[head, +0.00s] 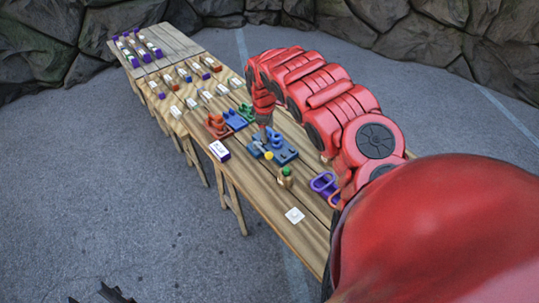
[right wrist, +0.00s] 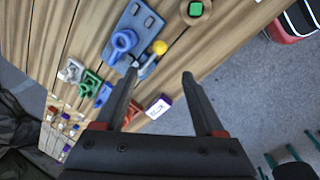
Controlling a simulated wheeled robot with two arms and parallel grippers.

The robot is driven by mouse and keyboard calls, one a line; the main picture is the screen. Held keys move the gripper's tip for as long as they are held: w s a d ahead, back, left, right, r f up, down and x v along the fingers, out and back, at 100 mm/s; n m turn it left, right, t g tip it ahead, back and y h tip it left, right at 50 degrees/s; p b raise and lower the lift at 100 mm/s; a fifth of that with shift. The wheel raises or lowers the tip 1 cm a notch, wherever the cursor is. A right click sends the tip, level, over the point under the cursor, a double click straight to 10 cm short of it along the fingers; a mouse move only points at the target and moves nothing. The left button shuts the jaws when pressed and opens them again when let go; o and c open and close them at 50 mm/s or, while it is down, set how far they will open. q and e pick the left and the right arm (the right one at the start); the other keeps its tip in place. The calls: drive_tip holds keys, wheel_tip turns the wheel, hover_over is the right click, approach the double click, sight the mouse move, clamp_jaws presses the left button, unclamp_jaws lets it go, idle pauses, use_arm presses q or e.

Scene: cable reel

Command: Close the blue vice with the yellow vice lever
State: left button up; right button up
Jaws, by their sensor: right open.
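The blue vice (head: 281,152) lies on the wooden table, and it also shows in the right wrist view (right wrist: 123,42). Its lever ends in a yellow ball (head: 268,156); in the right wrist view the yellow ball (right wrist: 160,47) lies just beyond the fingertips, nearer the left finger in the picture. My right gripper (right wrist: 160,73) is open and empty, its left finger overlapping part of the lever. Whether they touch I cannot tell. In the head view my right gripper (head: 265,130) hangs over the vice's far side. A dark shape at the bottom left looks like my left gripper (head: 108,295), mostly cut off.
Red (head: 215,126) and green (head: 247,112) pieces stand farther along the table. A white-and-purple box (head: 219,151) sits at the left edge. A green-topped block (head: 286,174), a purple ring piece (head: 324,184) and a white square (head: 294,215) lie nearer.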

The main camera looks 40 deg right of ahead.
drive_tip(key=b, duration=0.8)
hover_over(269, 154)
drive_tip(key=s+a, duration=0.1)
wheel_tip(269, 154, down, 8)
drive_tip(key=f+p, duration=0.1)
drive_tip(key=f, duration=0.2)
drive_tip(key=f+p, duration=0.1)
drive_tip(key=shift+w+d+f+p, duration=0.25)
drive_tip(key=shift+w+d+p, duration=0.05)
drive_tip(key=f, duration=0.2)
drive_tip(key=shift+w+d+f, duration=0.1)
drive_tip(key=shift+w+f, duration=0.15)
drive_tip(key=shift+f, duration=0.05)
drive_tip(key=shift+s+d+f, duration=0.1)
drive_tip(key=shift+d+f, duration=0.15)
drive_tip(key=shift+f, duration=0.4)
clamp_jaws()
